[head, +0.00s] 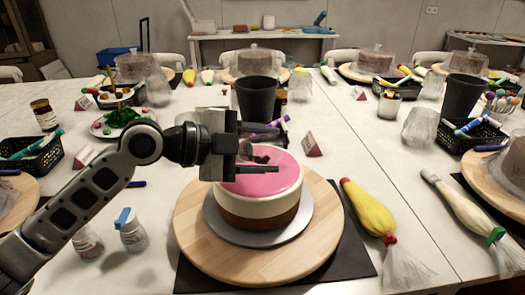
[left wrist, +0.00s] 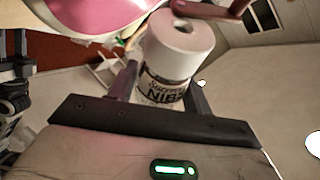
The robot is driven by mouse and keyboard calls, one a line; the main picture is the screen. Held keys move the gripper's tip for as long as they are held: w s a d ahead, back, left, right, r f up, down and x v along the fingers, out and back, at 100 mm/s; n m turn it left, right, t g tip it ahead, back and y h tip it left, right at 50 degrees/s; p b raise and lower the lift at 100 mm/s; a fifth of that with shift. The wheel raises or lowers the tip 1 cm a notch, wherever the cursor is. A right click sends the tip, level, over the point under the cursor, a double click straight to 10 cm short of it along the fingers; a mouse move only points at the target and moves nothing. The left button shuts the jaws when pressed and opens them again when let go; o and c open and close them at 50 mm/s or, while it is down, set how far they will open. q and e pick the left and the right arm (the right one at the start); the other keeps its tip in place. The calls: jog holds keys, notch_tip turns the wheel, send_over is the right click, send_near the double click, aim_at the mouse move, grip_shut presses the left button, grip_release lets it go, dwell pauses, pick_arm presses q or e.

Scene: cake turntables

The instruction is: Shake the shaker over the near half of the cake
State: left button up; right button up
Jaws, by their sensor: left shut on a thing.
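The cake (head: 258,200) has a pink top, a cream band and a brown base, and sits on a grey board on a round wooden turntable (head: 200,245). My left gripper (head: 262,166) is over the cake's top. In the left wrist view it is shut on a shaker (left wrist: 180,45) with a white cap and a label reading "NIBS". The cake's pink top (left wrist: 95,15) shows beyond it there. In the head view the shaker is mostly hidden by my gripper, so its tilt is hard to tell. My right gripper is not in view.
Two small jars (head: 131,232) stand left of the turntable, under my left arm. A yellow piping bag (head: 368,208) and a white one (head: 460,205) lie to the right. A black cup (head: 258,98) stands behind the cake. Other turntables with covered cakes stand farther back.

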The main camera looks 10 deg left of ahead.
pick_arm(q)
jog(key=shift+d+r, duration=0.1)
jog(key=shift+r, duration=0.1)
jog(key=shift+s+d+r+p, duration=0.15)
jog(key=shift+d+p, duration=0.05)
jog(key=shift+p, duration=0.2)
jog(key=shift+a+f+b, duration=0.2)
jog(key=shift+f+b, duration=0.2)
jog(key=shift+b, duration=0.25)
jog(key=shift+w+a+r, duration=0.1)
jog(key=shift+w+a, duration=0.1)
jog(key=shift+r+n+h+b, duration=0.2)
jog(key=shift+n+h+b, duration=0.1)
jog(key=shift+h+b, duration=0.1)
jog(key=shift+a, duration=0.1)
